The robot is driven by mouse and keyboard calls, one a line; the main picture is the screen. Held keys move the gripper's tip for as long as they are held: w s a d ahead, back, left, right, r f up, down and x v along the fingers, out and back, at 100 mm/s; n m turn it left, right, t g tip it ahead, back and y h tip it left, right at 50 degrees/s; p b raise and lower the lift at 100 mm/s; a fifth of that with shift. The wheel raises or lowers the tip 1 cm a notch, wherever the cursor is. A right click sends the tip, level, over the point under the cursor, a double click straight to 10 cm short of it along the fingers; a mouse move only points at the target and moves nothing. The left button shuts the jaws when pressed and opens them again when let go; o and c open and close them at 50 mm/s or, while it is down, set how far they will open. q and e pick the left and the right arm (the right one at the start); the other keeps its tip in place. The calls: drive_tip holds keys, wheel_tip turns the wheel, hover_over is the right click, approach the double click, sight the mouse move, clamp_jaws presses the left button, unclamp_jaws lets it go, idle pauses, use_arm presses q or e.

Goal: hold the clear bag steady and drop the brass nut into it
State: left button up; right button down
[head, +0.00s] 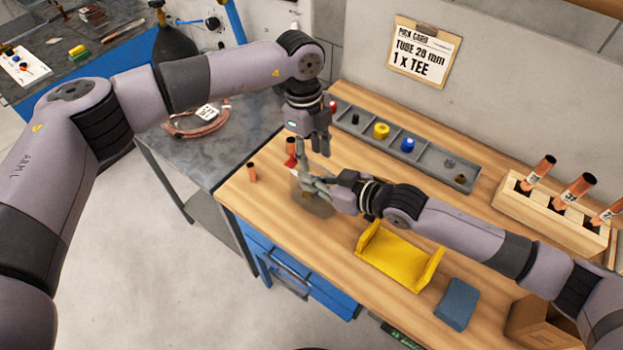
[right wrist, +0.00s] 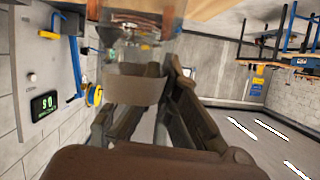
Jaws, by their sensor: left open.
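The clear bag (head: 322,207) is a faint, see-through shape on the wooden bench, below and beside my right gripper (head: 305,172). The fingers of my right gripper are at the bag's upper part; I cannot tell whether they are closed on it. My left gripper (head: 312,146) is open just above, pointing down, with its fingertips close to the right one. A small brownish spot shows low in the bag area, too small to identify as the brass nut. In the right wrist view, my right fingers (right wrist: 145,100) show with a brownish band and a hazy clear surface between them.
A grey parts tray (head: 433,160) with small yellow, blue and brassy pieces lies along the back. A wooden rack (head: 553,217) holds copper tubes at right.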

use_arm(q)
drive_tip(key=shift+r, duration=0.1)
wheel_tip(320, 180, up, 12)
drive_tip(key=a, duration=0.1)
drive_tip(key=shift+w, duration=0.45)
drive_tip(key=shift+a, duration=0.1)
use_arm(e)
drive_tip(key=c, duration=2.4)
unclamp_jaws()
drive_tip(key=c, duration=1.7)
unclamp_jaws()
drive_tip(key=shift+v, duration=5.95)
use_arm(q)
drive_tip(key=shift+f, duration=0.2)
